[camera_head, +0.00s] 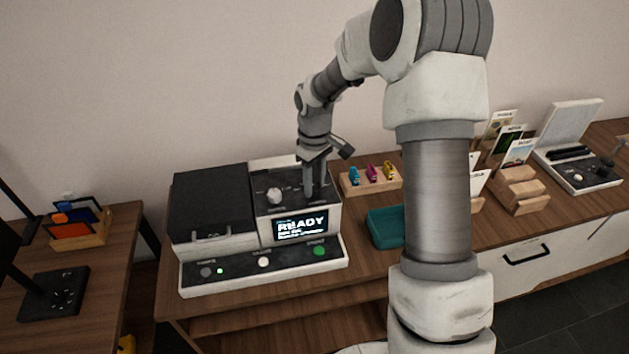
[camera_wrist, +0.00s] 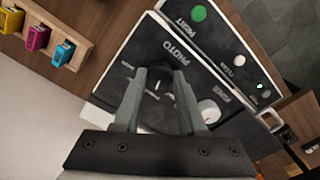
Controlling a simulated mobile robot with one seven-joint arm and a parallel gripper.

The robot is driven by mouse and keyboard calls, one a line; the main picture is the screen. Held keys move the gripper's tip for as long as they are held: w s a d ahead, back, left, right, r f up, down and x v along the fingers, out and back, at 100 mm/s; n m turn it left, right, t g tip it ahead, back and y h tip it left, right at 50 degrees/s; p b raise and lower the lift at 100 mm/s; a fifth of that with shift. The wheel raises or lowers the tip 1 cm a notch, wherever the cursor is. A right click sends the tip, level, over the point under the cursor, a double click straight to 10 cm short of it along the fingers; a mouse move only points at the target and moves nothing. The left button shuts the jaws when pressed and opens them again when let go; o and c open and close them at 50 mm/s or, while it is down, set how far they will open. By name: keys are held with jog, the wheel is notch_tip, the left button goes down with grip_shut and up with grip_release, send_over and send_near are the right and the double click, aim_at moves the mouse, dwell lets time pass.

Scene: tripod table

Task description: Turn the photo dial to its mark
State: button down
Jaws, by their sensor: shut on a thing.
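The photo dial (camera_wrist: 157,80) is a dark knob on the black top panel of the printer (camera_head: 338,222), beside the PHOTO lettering. My gripper (camera_head: 314,193) points down onto the right part of that panel and hides the dial in the head view. In the wrist view my gripper (camera_wrist: 161,84) has one finger on each side of the dial, shut on it. The dial's pointer and mark are too dark and small to read. A second, white dial (camera_wrist: 208,113) stands beside the gripper; it also shows in the head view (camera_head: 274,195).
The printer's screen (camera_head: 301,225) reads READY, above a strip with a green button (camera_head: 319,251). A black lid (camera_head: 212,200) is on its left. A wooden holder (camera_head: 352,188) with three coloured cartridges and a teal tray (camera_head: 384,228) stand to the right.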

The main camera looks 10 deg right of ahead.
aim_at(314, 186)
dwell(0.4)
jog(key=shift+c, duration=2.4)
grip_release()
jog(key=shift+r, duration=0.1)
notch_tip(314, 186, up, 17)
jog(key=shift+r+p, duration=0.2)
jog(key=shift+p, duration=0.25)
